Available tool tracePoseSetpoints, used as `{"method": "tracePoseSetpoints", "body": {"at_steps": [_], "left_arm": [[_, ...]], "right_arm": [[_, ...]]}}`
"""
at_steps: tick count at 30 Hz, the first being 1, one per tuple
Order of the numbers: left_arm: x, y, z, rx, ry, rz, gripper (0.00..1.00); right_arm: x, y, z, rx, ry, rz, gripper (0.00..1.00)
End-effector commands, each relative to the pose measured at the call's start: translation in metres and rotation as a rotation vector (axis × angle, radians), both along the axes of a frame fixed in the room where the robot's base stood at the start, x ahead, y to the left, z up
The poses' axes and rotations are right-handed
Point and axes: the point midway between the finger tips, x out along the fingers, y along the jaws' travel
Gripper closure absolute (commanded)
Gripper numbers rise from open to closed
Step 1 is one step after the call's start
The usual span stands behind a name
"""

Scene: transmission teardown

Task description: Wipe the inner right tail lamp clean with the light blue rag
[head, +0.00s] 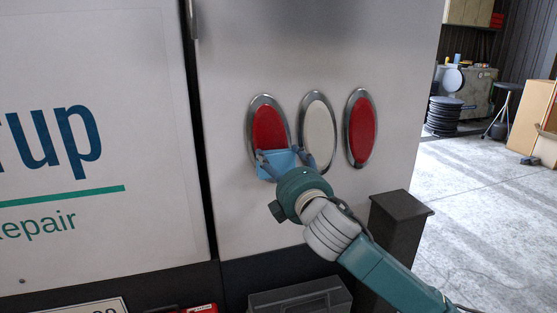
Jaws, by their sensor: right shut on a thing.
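Three upright oval lamps with chrome rims sit in a row on the light grey vehicle panel. The inner tail lamp (269,127) is the red one at the left of the row. A white lamp (320,127) is in the middle, and another red lamp (363,128) is at the right. My right gripper (284,157) is shut on the light blue rag (275,166), which is at the lower part of the inner red lamp and hides its bottom edge. I cannot tell whether the rag presses on the lens. My left gripper is not in view.
A dark box-shaped post (401,205) stands at the right, below the lamps. A dark grey case (300,298) and a red item (196,309) are at the bottom. The concrete floor (470,230) at the right is open, with a stool (500,108) and a cabinet further back.

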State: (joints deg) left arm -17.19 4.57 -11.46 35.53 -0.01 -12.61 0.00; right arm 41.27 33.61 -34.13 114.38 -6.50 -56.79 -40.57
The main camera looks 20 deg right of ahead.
Motion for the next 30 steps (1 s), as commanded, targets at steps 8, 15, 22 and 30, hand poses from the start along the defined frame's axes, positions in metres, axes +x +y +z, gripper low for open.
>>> {"method": "tracePoseSetpoints", "body": {"at_steps": [8, 15, 22, 30], "left_arm": [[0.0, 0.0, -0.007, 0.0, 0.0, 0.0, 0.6], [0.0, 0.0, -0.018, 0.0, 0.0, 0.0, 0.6], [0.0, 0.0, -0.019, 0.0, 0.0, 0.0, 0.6], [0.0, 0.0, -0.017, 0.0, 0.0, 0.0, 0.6]], "right_arm": [[0.0, -0.002, -0.013, -0.001, 0.002, -0.002, 0.51], [0.001, -0.006, -0.034, 0.0, 0.002, -0.002, 0.51], [0.001, -0.007, -0.036, 0.0, 0.001, -0.002, 0.51], [-0.007, -0.006, -0.035, 0.0, -0.001, 0.0, 0.51]]}}
